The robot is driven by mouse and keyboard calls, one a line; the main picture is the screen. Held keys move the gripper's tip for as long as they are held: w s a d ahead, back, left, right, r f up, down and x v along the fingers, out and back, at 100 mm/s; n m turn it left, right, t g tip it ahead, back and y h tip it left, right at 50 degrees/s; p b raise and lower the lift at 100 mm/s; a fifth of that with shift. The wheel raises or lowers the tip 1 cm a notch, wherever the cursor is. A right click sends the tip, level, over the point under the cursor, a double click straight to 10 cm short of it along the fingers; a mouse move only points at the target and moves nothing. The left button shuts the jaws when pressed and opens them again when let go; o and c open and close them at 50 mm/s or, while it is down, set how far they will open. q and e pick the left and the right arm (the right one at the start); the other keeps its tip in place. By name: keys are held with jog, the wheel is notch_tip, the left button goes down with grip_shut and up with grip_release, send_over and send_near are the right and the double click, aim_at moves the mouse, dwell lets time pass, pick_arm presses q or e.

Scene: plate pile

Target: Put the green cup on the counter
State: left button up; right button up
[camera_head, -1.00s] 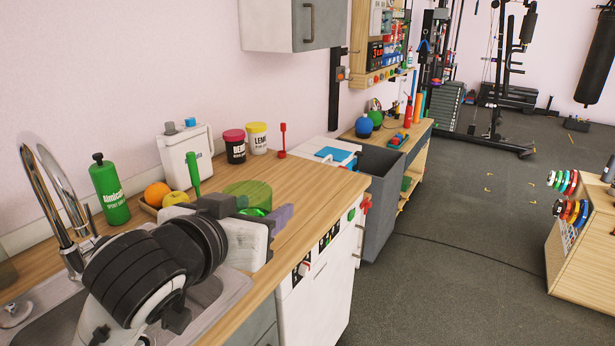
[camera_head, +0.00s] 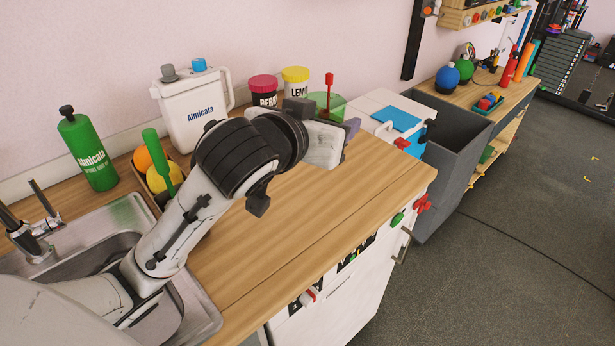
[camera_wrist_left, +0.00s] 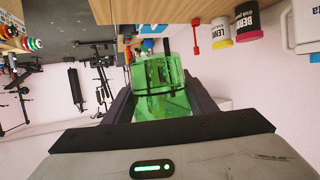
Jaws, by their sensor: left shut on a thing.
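The green cup (camera_head: 333,104) is see-through and shows behind my left gripper (camera_head: 338,128) in the head view, near the far right end of the wooden counter (camera_head: 290,215). In the left wrist view, which is upside down, the cup (camera_wrist_left: 160,90) sits between the two dark fingers of my left gripper (camera_wrist_left: 158,100). The gripper is shut on it. Part of the cup is hidden by the hand in the head view. I cannot tell the gap between the cup and the counter top. My right gripper is not in view.
A red upright tool (camera_head: 329,88), a yellow-lidded jar (camera_head: 295,82), a red-lidded jar (camera_head: 263,90) and a white jug (camera_head: 192,112) stand along the back. A fruit basket, green bottle (camera_head: 88,150) and sink (camera_head: 95,240) lie left. The front counter is clear.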

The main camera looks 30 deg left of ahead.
pick_arm(q)
jog(key=w+a+f+y+b, duration=0.1)
jog(key=w+a+f+b, duration=0.15)
jog(key=w+f, duration=0.4)
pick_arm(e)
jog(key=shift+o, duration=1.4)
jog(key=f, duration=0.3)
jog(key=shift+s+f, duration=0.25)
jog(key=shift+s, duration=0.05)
pick_arm(q)
send_over(327, 187)
jog(key=shift+n, duration=0.4)
notch_tip(327, 187, down, 5)
jog(key=shift+a+f, duration=0.1)
jog(key=shift+f, duration=0.05)
jog(key=shift+f+b, duration=0.4)
jog(key=shift+f, duration=2.25)
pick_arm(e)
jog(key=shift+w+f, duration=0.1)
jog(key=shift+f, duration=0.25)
pick_arm(q)
jog(key=shift+f, duration=0.2)
jog(key=o, duration=1.1)
jog(key=shift+o, duration=0.2)
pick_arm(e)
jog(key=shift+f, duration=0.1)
